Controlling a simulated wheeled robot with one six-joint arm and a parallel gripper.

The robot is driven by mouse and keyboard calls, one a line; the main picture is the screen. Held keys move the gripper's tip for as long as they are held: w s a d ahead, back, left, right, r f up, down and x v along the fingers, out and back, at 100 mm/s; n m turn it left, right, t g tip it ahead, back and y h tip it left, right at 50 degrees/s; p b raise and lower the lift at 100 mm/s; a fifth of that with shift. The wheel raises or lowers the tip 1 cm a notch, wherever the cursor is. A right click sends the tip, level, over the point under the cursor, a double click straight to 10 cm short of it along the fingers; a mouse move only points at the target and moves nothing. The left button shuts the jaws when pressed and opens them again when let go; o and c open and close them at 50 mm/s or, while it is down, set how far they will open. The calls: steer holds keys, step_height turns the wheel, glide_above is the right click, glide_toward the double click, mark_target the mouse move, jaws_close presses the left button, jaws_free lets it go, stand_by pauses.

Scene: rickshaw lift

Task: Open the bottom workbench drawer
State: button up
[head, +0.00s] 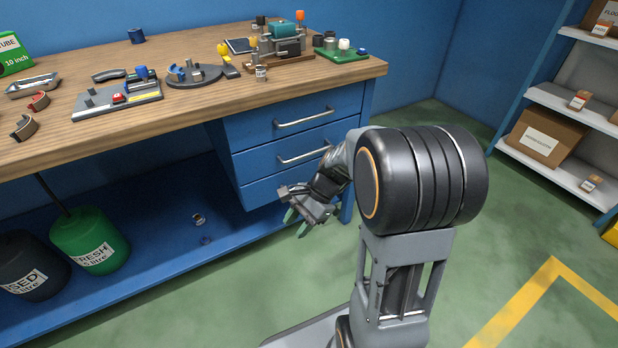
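The blue bottom drawer (262,193) is the lowest of three in the workbench (232,150). Its front looks flush with the drawers above, so it appears shut. Its handle is not visible; my arm and gripper cover the right part of its front.
The middle drawer handle (303,152) and top drawer handle (304,118) are just above my gripper. Tools cover the wooden benchtop (190,107). A green bin (88,238) and dark bin (30,268) stand on the lower shelf, left. Green floor (220,290) in front is clear.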

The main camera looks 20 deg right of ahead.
steer(key=w+d+f+m+t+y+p, duration=0.1)
steer(key=w+d+f+m+t+y, duration=0.3)
steer(key=m, duration=0.5)
steer(key=w+d+f+m+t+y+p, duration=0.1)
steer(key=w+d+m+t+y+p, duration=0.15)
steer(key=w+m, duration=0.45)
steer(key=w+d+f+m+t+h+p, duration=0.1)
steer(key=d+f+m+t+h, duration=0.1)
steer(key=d+f+m+t, duration=0.55)
steer(key=d+f+m+t+h, duration=0.2)
steer(key=d+m+t, duration=0.3)
steer(key=m, duration=0.5)
steer(key=x, duration=0.4)
steer(key=b+x, duration=0.1)
steer(key=x, duration=0.3)
steer(key=b+x, duration=0.1)
steer(key=x, duration=0.4)
steer(key=shift+w+d+f, duration=0.15)
steer(key=shift+w+f, duration=0.05)
steer(key=shift+f, duration=0.15)
steer(key=shift+c, duration=0.5)
jaws_close()
